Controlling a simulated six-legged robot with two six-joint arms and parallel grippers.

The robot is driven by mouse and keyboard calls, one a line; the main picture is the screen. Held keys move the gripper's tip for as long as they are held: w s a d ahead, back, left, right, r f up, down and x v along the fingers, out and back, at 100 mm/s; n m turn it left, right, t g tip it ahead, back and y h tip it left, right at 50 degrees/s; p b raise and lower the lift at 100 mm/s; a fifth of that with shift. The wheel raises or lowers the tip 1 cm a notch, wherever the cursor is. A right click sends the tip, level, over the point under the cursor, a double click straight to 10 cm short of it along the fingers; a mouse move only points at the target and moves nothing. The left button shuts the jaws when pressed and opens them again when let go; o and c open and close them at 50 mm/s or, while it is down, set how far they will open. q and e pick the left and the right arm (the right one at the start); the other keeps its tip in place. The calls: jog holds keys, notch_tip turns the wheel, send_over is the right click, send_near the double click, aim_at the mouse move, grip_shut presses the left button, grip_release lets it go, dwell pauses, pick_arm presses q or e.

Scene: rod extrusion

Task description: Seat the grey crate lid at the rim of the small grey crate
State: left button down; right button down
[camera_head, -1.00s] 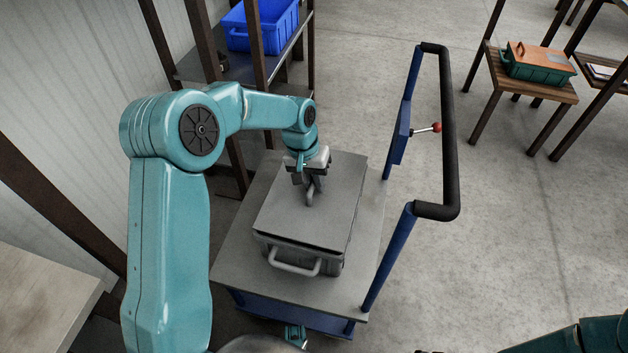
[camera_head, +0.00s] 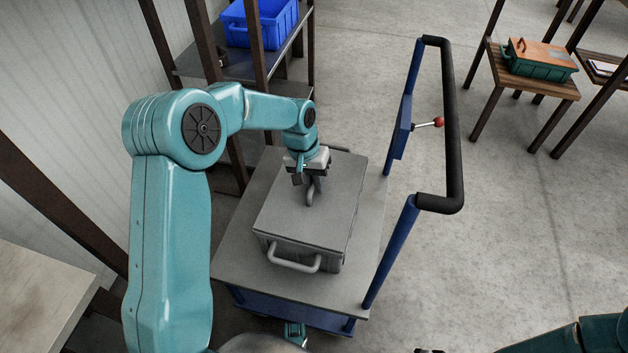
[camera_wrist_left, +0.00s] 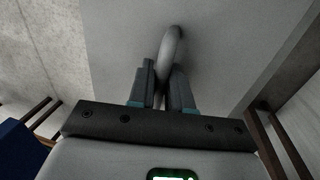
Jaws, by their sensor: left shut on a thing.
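The small grey crate (camera_head: 300,256) stands on a cart, its front handle facing me. The grey crate lid (camera_head: 335,205) lies over the crate's top, and in the head view its front edge runs along the rim with no clear gap. My left gripper (camera_head: 311,186) is over the lid, shut on the lid's curved handle. In the left wrist view, the two fingers (camera_wrist_left: 160,88) hold the lid handle (camera_wrist_left: 173,48) between them, above the lid's flat grey top (camera_wrist_left: 215,40). The far rim is partly hidden by the lid and my arm. My right gripper is not clearly seen.
The cart (camera_head: 235,255) has a grey top and a blue and black push handle (camera_head: 452,130) on the right. A blue bin (camera_head: 262,25) sits on a shelf behind. A teal crate with an orange lid (camera_head: 540,60) stands on a wooden table at the back right.

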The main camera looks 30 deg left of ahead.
aim_at(302, 190)
pick_arm(q)
jog(key=shift+f, duration=0.15)
jog(key=c, duration=1)
grip_release()
jog(key=shift+o, duration=0.2)
jog(key=a+r+p, duration=0.3)
jog(key=r+p, duration=0.1)
jog(key=r, duration=1.2)
jog(key=shift+s, duration=0.35)
jog(key=shift+s, duration=0.1)
